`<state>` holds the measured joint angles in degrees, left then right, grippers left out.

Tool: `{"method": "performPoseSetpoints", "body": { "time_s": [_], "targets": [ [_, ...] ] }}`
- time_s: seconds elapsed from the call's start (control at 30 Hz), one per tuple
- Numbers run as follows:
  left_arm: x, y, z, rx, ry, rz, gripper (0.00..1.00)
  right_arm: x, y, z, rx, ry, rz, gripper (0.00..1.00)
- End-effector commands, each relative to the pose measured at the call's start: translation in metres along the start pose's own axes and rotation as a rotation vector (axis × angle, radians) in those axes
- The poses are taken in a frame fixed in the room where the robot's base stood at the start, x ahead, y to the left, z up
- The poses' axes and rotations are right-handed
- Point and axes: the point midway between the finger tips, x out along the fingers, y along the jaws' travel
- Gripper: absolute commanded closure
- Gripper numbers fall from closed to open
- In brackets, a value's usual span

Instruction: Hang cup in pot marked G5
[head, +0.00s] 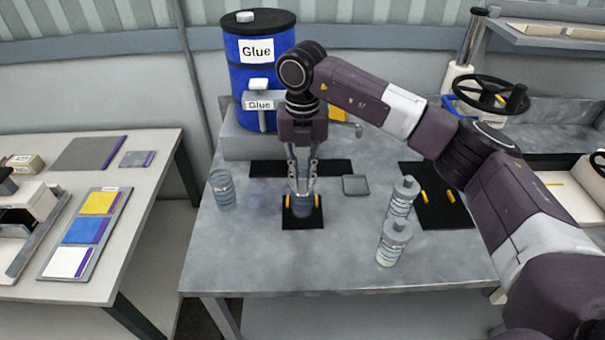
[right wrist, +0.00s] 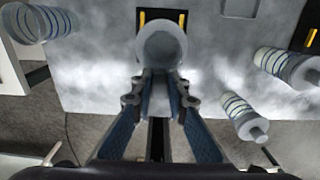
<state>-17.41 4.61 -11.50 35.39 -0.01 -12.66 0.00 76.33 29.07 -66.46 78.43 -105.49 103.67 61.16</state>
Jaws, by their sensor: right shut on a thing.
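My right gripper (head: 303,186) points straight down over a small black mat (head: 303,222) with yellow marks on the metal table. Its fingers are shut on a small grey cup (head: 303,208), which is at the mat; I cannot tell whether it touches it. In the right wrist view the round pale cup (right wrist: 162,55) is at the fingertips, with a pale part between the fingers. A clear striped pot (head: 222,190) stands to the left; it also shows in the wrist view (right wrist: 38,22). No G5 mark is readable. My left gripper is not in view.
Two striped bottles (head: 394,243) (head: 403,197) stand right of the mat. A shallow square dish (head: 355,185) lies behind. A blue glue drum (head: 257,60) stands at the back. A black mat with yellow pieces (head: 438,197) is at the right. The table's front left is clear.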

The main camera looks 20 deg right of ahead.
Motion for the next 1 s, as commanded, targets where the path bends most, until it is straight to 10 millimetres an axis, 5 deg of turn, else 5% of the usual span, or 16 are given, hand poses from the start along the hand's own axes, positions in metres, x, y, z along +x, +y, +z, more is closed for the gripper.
{"method": "performPoseSetpoints", "body": {
  "time_s": [0.23, 0.27, 0.43, 0.77, 1.0],
  "targets": [
    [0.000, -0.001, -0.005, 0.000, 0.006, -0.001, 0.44, 0.000, 0.000, 0.000, 0.000, 0.000, 0.000, 1.00],
    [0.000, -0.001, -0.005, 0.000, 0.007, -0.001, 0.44, 0.000, 0.000, 0.000, 0.000, 0.000, 0.000, 0.83],
    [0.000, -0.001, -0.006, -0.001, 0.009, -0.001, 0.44, 0.000, 0.000, 0.000, 0.000, 0.000, 0.000, 0.66],
    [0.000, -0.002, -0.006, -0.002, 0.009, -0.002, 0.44, -0.004, 0.000, 0.000, 0.000, -0.001, 0.001, 0.66],
    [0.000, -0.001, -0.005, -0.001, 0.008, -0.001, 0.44, -0.044, 0.001, 0.001, 0.001, -0.004, 0.002, 0.66]
  ]
}}
